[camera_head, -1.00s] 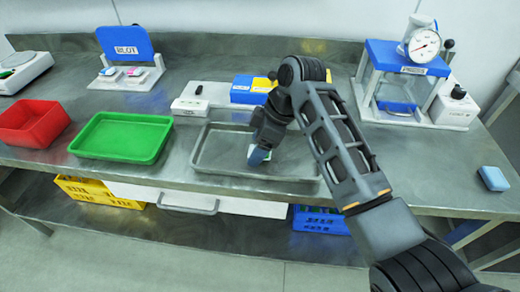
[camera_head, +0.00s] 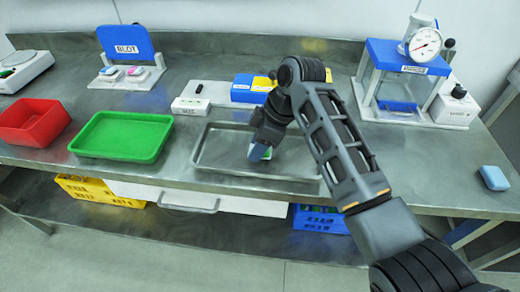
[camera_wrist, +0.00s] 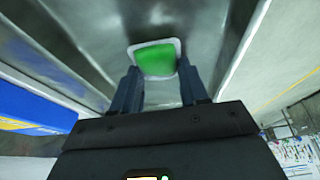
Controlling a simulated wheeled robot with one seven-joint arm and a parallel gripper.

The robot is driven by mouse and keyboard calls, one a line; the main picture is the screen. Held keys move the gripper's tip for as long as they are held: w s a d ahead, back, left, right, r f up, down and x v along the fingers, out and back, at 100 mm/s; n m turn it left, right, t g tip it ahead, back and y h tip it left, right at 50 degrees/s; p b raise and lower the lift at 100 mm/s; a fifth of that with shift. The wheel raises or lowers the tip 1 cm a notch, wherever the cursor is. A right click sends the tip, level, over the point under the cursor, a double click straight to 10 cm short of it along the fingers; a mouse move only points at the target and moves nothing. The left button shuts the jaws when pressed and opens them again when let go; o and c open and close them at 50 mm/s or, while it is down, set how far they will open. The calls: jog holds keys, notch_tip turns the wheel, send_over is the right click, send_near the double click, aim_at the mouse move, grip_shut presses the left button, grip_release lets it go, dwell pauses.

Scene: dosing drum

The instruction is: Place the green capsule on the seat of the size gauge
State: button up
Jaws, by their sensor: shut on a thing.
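The green capsule (camera_wrist: 156,61), a rounded green piece with a pale rim, sits between the fingertips in the wrist view. My gripper (camera_wrist: 160,88) is shut on it. I cannot tell whether the capsule touches the tray. A blue-topped stand with a round dial (camera_head: 425,43) is at the back right; its label is too blurred to confirm it as the size gauge. Its seat is not clearly seen.
A green tray (camera_head: 122,158) and a red bin (camera_head: 33,138) lie to the left. A white block (camera_head: 190,106) and a blue and yellow box (camera_head: 246,96) stand behind the grey tray. A blue BLOT stand (camera_head: 127,42) is back left. A blue block (camera_head: 494,178) lies at right.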

jog(key=shift+r, duration=0.6)
notch_tip(320, 180, up, 3)
jog(key=shift+f+b, duration=0.15)
jog(key=shift+b, duration=0.25)
jog(key=s+d+r+p, duration=0.2)
jog(key=s+d+r, duration=0.4)
jog(key=d, duration=0.4)
jog(key=shift+r+p, duration=0.3)
jog(key=shift+r, duration=0.3)
